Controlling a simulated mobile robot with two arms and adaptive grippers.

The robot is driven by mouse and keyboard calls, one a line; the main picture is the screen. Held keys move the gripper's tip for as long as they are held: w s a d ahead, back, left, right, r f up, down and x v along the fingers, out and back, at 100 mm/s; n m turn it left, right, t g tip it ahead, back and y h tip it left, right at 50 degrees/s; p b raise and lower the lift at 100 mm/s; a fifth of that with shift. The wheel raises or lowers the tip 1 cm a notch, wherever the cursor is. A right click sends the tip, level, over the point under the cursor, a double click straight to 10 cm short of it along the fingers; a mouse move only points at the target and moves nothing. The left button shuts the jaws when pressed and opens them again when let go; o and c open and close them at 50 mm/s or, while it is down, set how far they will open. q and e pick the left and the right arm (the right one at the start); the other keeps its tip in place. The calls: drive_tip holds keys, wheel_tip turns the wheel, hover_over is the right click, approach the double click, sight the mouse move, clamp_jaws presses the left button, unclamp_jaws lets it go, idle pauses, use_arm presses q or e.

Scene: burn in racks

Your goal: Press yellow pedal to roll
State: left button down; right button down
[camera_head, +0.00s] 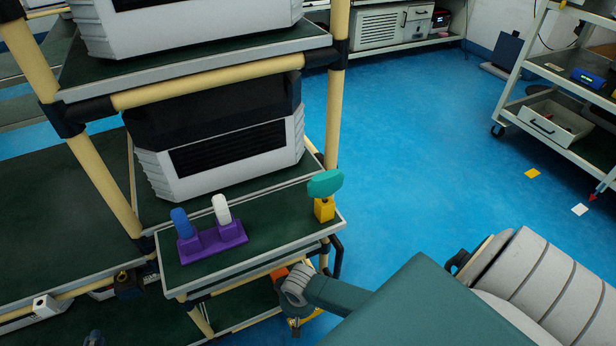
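A yellow part (306,317) shows low under the rack's right end, partly hidden by an arm link; I cannot tell whether it is the pedal. My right arm (400,310), teal and grey, comes in from the lower right and reaches below the lower shelf, near the yellow part. Its fingertips cannot be made out, and contact cannot be told. A small dark shape (95,339) at the bottom left edge may be part of my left gripper; its fingers are not clear. The rack (335,100) has cream posts, black joints and dark green shelves.
A purple holder (213,243) with a blue and a white piece stands on the shelf. A yellow block (324,208) with a teal top stands at its right corner. Grey-black units (232,150) fill the rack. Blue floor (420,160) is clear to the right, before another cart (560,135).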

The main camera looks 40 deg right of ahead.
drive_tip(key=shift+r+p, duration=0.8)
drive_tip(key=shift+p, duration=0.05)
drive_tip(key=shift+r+p, duration=0.5)
drive_tip(key=shift+p, duration=0.15)
use_arm(q)
drive_tip(key=s+a+f+g+y, duration=0.1)
drive_tip(key=s+f+g, duration=0.3)
drive_tip(key=s, duration=0.4)
drive_tip(key=s+a+f+g+y+p, duration=0.1)
drive_tip(key=s+a+f+g, duration=0.3)
drive_tip(key=s, duration=0.4)
drive_tip(key=shift+s+a+f+g, duration=0.25)
drive_tip(key=shift+f+g, duration=0.15)
drive_tip(key=shift+f, duration=0.25)
use_arm(e)
drive_tip(key=shift+r, duration=0.45)
